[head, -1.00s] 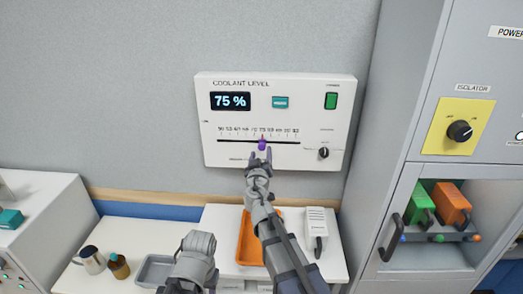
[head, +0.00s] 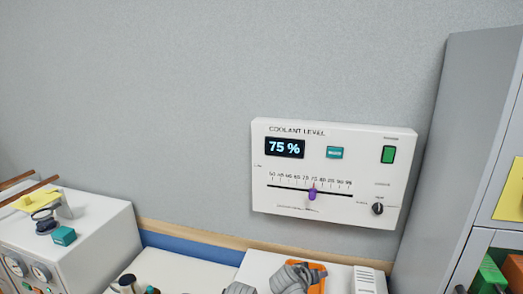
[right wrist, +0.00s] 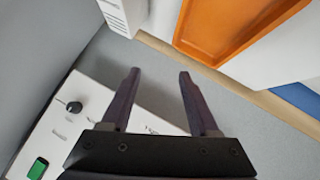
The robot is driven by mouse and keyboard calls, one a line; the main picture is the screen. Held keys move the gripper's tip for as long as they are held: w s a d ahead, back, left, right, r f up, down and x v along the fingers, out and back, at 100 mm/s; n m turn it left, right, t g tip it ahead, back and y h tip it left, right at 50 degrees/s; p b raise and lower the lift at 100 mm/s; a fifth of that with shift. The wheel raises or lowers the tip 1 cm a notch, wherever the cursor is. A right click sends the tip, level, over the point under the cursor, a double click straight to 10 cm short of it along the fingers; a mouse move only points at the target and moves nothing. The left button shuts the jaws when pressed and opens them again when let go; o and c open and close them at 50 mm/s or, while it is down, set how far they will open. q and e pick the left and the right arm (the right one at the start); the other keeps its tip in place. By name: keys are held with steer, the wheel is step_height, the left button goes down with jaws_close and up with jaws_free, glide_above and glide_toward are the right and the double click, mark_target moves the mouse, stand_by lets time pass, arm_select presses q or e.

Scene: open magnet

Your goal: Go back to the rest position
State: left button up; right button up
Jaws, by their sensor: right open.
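The coolant level panel (head: 340,150) is on the wall in the head view. Its display (head: 285,148) reads 75 %. Its purple slider knob (head: 312,194) stands near the middle of the scale. My right gripper (right wrist: 158,75) is open and empty in the right wrist view, with the panel's corner and its black dial (right wrist: 74,107) beyond it at lower left. In the head view only part of my right arm shows at the bottom edge, and its fingers are not seen. My left gripper is not seen; a grey bit of my left arm shows at the bottom edge.
An orange tray (right wrist: 218,30) lies on the white counter, below the panel. A white console (head: 70,235) with gauges stands at left. A grey cabinet (head: 470,130) stands at right, close to the panel. The wall left of the panel is clear.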

steer(key=s+a+f+n+g+y, duration=0.2)
steer(key=s+a+f+g, duration=0.2)
steer(key=s, duration=0.5)
steer(key=s+a+f+n+g+y+b, duration=0.1)
steer(key=s+a+f+n+g+y, duration=0.1)
steer(key=s+a+f, duration=0.4)
steer(key=s+a+g+y, duration=0.1)
steer(key=s+g, duration=0.1)
steer(key=s, duration=0.1)
steer(key=shift+s+n, duration=0.3)
steer(key=shift+n, duration=0.1)
